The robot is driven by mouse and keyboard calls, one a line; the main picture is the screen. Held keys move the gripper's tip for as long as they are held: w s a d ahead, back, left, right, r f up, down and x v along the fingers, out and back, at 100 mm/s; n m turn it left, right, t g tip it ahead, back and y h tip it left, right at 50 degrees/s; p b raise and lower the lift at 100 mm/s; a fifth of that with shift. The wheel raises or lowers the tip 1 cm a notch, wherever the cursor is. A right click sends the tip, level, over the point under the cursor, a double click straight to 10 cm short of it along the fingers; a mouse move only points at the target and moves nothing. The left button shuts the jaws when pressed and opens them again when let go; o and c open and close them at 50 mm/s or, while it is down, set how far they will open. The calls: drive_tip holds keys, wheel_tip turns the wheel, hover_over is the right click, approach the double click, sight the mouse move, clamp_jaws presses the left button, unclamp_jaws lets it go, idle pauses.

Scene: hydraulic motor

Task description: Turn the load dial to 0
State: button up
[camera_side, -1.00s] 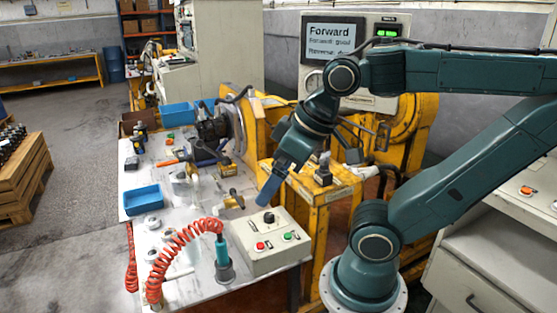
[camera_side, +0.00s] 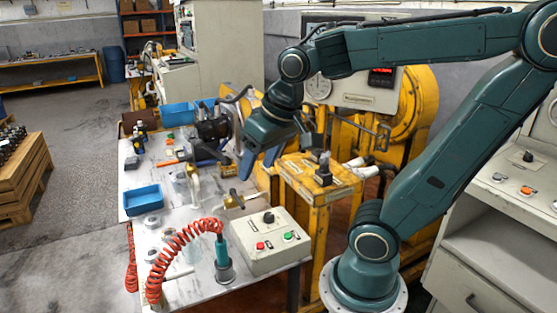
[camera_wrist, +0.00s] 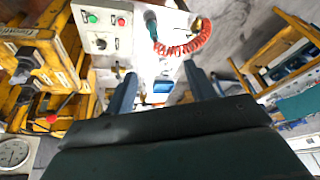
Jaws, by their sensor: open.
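A black knob (camera_side: 268,217) stands on top of the pale control box (camera_side: 262,256), behind a red and a green button. The knob also shows in the wrist view (camera_wrist: 101,44), at upper left. No scale or "load" label can be read, so I cannot tell whether this is the load dial or where it points. My gripper (camera_side: 257,165) is open and empty, above and behind the box, clear of the knob. In the wrist view its two fingers (camera_wrist: 160,72) stand apart with bench between them.
A yellow stand (camera_side: 318,182) with a black lever on top is right of the gripper. A red coiled hose (camera_side: 180,240) and brass fittings (camera_side: 234,200) are on the bench. A blue tray (camera_side: 142,200) is at left. A panel with a red display (camera_side: 381,77) is behind my arm.

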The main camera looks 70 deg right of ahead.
drive_tip(key=w+d+f+m+g, duration=0.2)
drive_tip(key=w+d+f+m, duration=0.1)
drive_tip(key=w+d+m, duration=0.3)
drive_tip(key=m+g, duration=0.3)
drive_tip(key=m, duration=0.7)
hover_over(269, 214)
wheel_tip(269, 214, down, 16)
drive_tip(key=shift+w+f+y, duration=0.1)
drive_tip(key=shift+w+y, duration=0.25)
drive_tip(key=shift+y, duration=0.05)
drive_tip(key=shift+s+a+f, duration=0.1)
drive_tip(key=shift+s+f, duration=0.1)
drive_tip(key=shift+f, duration=3.25)
drive_tip(key=shift+s+f, duration=0.15)
drive_tip(key=shift+f, duration=3.25)
drive_tip(key=c, duration=1)
